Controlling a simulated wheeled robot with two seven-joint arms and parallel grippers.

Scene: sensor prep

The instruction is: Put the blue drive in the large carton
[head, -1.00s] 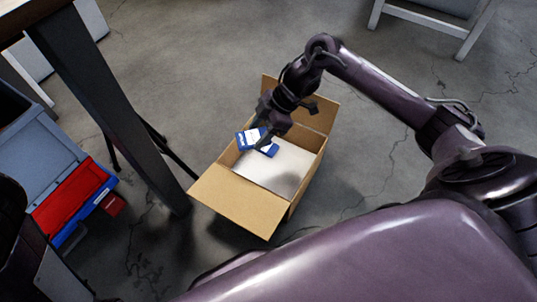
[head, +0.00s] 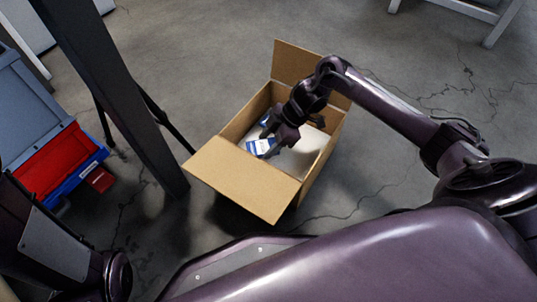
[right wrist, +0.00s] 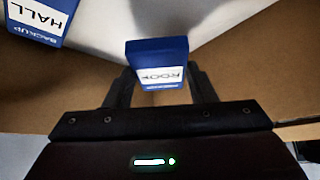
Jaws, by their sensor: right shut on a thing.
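The large carton (head: 240,189) is an open brown cardboard box on the floor, with flaps folded out and a pale bottom. My right gripper (head: 267,145) reaches down into its opening. It is shut on a blue drive (head: 259,148) with a white label. The right wrist view shows this drive (right wrist: 157,62), labelled ROOF, between the fingertips of the right gripper (right wrist: 160,85). Whether it touches the carton bottom is unclear. A second blue drive (head: 264,121), partly hidden by the gripper, shows in the carton; its label reads BACKUP HALL (right wrist: 38,20). My left gripper is out of view.
A dark table leg (head: 120,100) stands left of the carton. Beyond it are a grey bin (head: 25,110) and a red and blue container (head: 55,165). A white-legged piece of furniture (head: 495,20) is at the top right. The floor right of the carton is clear.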

